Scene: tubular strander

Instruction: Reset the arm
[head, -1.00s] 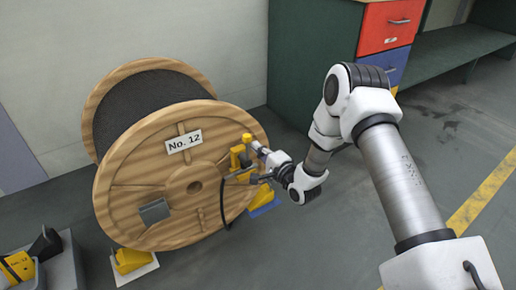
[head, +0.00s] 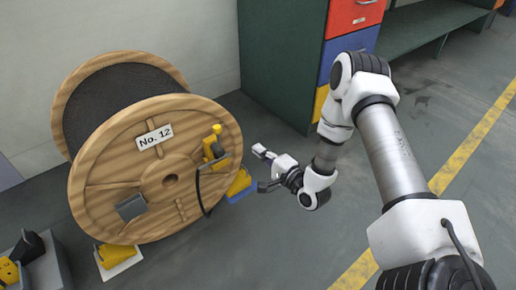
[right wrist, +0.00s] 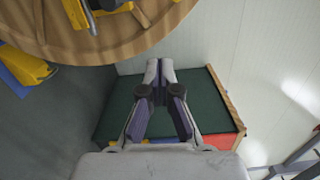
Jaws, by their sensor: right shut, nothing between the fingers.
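My right gripper (head: 263,153) is in the air to the right of the wooden cable reel (head: 105,190). It is apart from the reel and holds nothing. In the right wrist view its two fingertips (right wrist: 160,66) are together, and the reel's rim (right wrist: 100,45) shows beyond them at the upper left. My right arm reaches in from the right side of the head view, bent at the elbow. My left gripper is not in view.
A yellow fitting (head: 214,146) with a black strap sits on the reel face. Yellow chocks (head: 240,182) stand at the reel's foot. A green cabinet (head: 283,60) with coloured drawers is behind. The floor right of the reel is clear.

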